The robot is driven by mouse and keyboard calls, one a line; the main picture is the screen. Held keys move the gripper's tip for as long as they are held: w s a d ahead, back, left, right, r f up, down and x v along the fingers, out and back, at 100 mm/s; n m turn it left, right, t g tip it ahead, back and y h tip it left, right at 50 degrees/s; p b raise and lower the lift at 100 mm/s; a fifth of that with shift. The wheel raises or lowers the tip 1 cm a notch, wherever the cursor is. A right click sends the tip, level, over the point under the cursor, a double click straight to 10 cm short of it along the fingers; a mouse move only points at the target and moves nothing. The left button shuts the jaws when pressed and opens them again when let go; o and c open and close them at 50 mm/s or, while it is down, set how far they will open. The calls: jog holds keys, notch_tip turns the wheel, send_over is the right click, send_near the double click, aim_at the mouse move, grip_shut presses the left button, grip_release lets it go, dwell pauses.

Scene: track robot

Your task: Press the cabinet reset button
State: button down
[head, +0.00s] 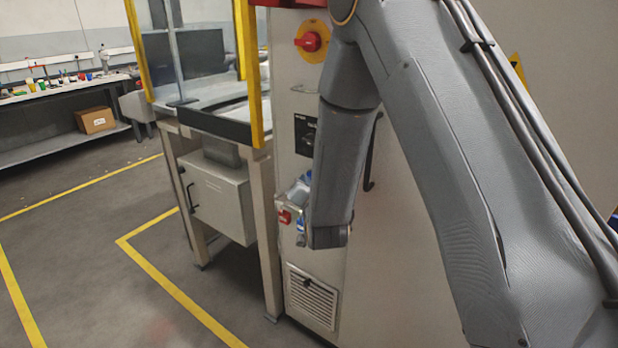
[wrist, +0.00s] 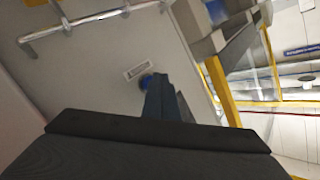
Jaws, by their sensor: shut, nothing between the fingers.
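A light grey cabinet (head: 325,275) stands behind my arm in the head view, and its panel also shows in the wrist view (wrist: 95,70). A round blue button (wrist: 146,81) sits on this panel just below a small white label plate (wrist: 138,70). My gripper (wrist: 158,84) is shut and empty. Its fingertips are right at the button in the wrist view and hide part of it. I cannot tell whether they touch it. In the head view my arm covers much of the cabinet front, and I cannot make out the button there.
A red rotary switch (head: 312,42) on a yellow disc is high on the cabinet. A small red switch (head: 284,217) and a vent grille (head: 312,297) are lower. A yellow-framed enclosure (head: 252,75) adjoins it at left. A metal bar handle (wrist: 90,22) crosses the panel. Floor at left is clear.

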jog(key=shift+w+d, duration=0.25)
jog(key=shift+w, duration=0.15)
dwell(0.6)
jog(key=shift+s, duration=0.1)
dwell(0.3)
jog(key=shift+s+a, duration=0.5)
jog(key=shift+s, duration=0.1)
jog(key=shift+a, duration=0.1)
jog(key=s+a, duration=0.1)
jog(key=s, duration=0.1)
jog(key=s+a, duration=0.2)
jog(key=shift+p, duration=0.35)
dwell(0.4)
